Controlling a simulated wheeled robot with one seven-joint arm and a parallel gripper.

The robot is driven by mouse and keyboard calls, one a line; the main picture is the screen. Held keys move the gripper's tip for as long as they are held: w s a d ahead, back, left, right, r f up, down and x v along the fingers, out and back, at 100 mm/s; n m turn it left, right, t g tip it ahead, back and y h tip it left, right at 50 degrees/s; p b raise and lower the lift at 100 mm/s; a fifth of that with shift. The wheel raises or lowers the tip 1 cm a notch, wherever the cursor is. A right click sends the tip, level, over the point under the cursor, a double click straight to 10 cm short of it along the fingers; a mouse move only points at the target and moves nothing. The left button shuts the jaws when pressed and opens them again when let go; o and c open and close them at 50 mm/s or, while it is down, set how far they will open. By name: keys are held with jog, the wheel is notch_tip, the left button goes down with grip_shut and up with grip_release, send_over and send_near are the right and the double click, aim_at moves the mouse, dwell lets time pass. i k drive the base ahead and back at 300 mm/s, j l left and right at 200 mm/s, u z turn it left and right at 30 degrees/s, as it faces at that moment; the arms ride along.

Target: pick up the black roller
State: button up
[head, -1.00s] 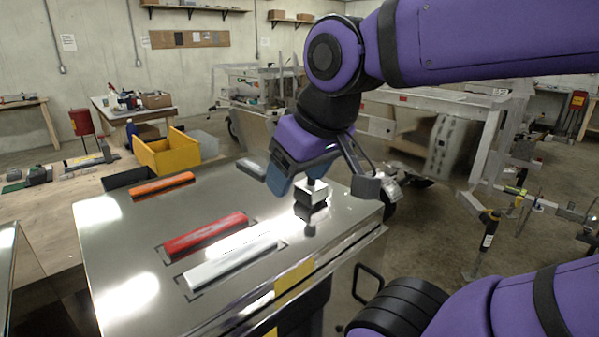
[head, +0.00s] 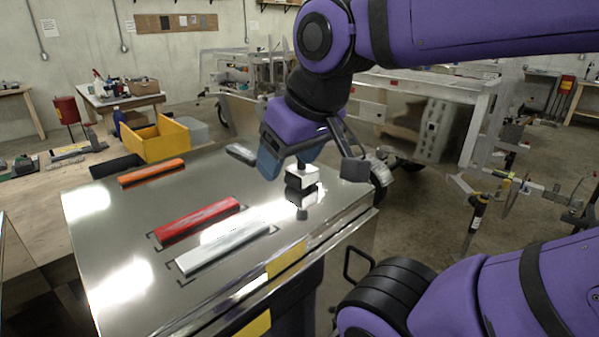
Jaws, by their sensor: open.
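A small dark block with a bright top and a short dark knob (head: 301,184) stands on the shiny metal tabletop (head: 120,215), near its right edge. It looks like the black roller, but its shape is hard to tell, and the dark shape below it seems to be a reflection. My gripper (head: 311,167) hangs over this spot with its jaws apart. One finger is left of the block and the other right of it. The jaws appear empty. I cannot tell how high the fingertips are above the tabletop.
A red bar (head: 198,220), a white bar (head: 222,250), an orange bar (head: 151,172) and a grey piece (head: 241,152) lie on the same tabletop. A yellow bin (head: 155,140) stands behind. An aluminium trailer frame (head: 430,85) stands beyond to the right.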

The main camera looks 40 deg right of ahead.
aim_at(309, 174)
jog(key=z, duration=0.75)
jog(key=k+l, duration=0.05)
